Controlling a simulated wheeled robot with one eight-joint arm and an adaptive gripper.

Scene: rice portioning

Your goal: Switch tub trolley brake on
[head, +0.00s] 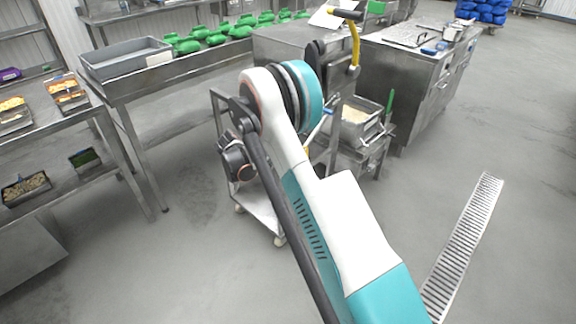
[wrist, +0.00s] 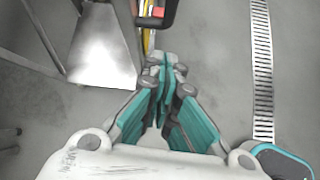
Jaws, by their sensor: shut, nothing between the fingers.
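The steel trolley (head: 262,207) stands left of centre in the head view, on casters, partly hidden behind my arm. A pale flat surface, seemingly its lower shelf (wrist: 103,50), shows at upper left in the wrist view. A black handle-like part with a red inner edge (wrist: 168,12) and a yellow bar (wrist: 146,40) beside it are at the top of the wrist view, just beyond my gripper. I cannot tell whether this is the brake. My gripper (wrist: 164,75) has teal fingers closed together, empty, over the floor. My arm hides it in the head view.
A yellow lever with a black grip (head: 354,40) rises behind my arm. Steel tables (head: 130,88) line the left. A floor drain (head: 464,240) runs through clear floor at right.

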